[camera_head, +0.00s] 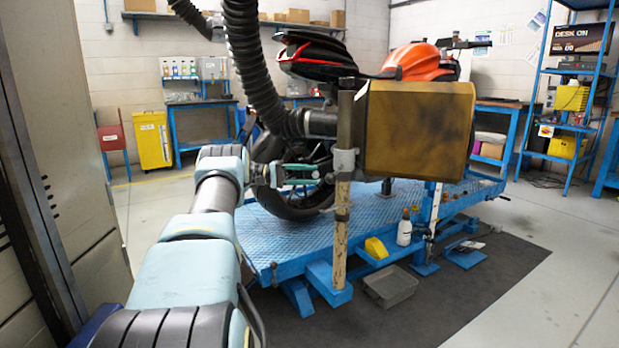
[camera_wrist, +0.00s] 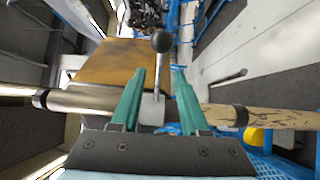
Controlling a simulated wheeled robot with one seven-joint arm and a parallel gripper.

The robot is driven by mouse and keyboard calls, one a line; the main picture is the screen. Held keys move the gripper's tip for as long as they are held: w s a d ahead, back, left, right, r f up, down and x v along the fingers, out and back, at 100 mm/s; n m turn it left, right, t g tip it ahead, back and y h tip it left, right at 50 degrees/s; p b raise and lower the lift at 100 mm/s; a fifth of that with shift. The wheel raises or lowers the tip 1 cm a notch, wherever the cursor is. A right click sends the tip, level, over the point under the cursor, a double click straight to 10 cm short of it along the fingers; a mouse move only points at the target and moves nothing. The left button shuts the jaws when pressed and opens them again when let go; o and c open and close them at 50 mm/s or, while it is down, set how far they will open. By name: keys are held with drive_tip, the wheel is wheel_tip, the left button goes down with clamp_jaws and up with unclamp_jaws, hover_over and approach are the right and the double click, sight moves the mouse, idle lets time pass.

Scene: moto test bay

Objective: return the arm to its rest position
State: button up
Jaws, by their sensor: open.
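My arm reaches forward from the lower left of the head view. My gripper (camera_head: 300,174) is at its far end, level with the clamp (camera_head: 344,162) on an upright post (camera_head: 341,235) and just left of it. In the wrist view the two green fingers of my gripper (camera_wrist: 159,70) are apart. A grey lever (camera_wrist: 158,75) with a black ball knob (camera_wrist: 161,41) stands between them in the picture; I cannot tell whether a finger touches it. The post (camera_wrist: 270,117) crosses the wrist view behind the fingers.
A brown-yellow panel (camera_head: 418,130) is fixed beside the post. A black hose (camera_head: 254,75) hangs close above my arm. A motorcycle (camera_head: 425,62) stands on the blue lift (camera_head: 385,215). A grey tray (camera_head: 390,286) lies on the dark mat. The floor at left is clear.

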drive_tip(key=w+r+n+t+y, duration=0.3)
drive_tip(key=w+r+t+y, duration=0.2)
drive_tip(key=w+r+t, duration=0.65)
drive_tip(key=s+a+f+y, duration=0.2)
drive_tip(key=s+a+y, duration=0.15)
drive_tip(key=s, duration=0.35)
drive_tip(key=s+a+f+n+t+y, duration=0.1)
drive_tip(key=s+a+f+y, duration=0.1)
drive_tip(key=s+f+y, duration=0.3)
drive_tip(key=s+a+y, duration=0.2)
drive_tip(key=s+y, duration=0.1)
drive_tip(key=s, duration=0.5)
drive_tip(key=s+a+f+m+g+y, duration=0.15)
drive_tip(key=s+f+g, duration=0.25)
drive_tip(key=s, duration=1.2)
drive_tip(key=s+f+m+g, duration=0.2)
drive_tip(key=s+f+g, duration=0.2)
drive_tip(key=s, duration=1.1)
wheel_tip(320, 180, up, 12)
drive_tip(key=p, duration=1.2)
drive_tip(key=shift+s+r+p, duration=0.25)
drive_tip(key=shift+p, duration=0.05)
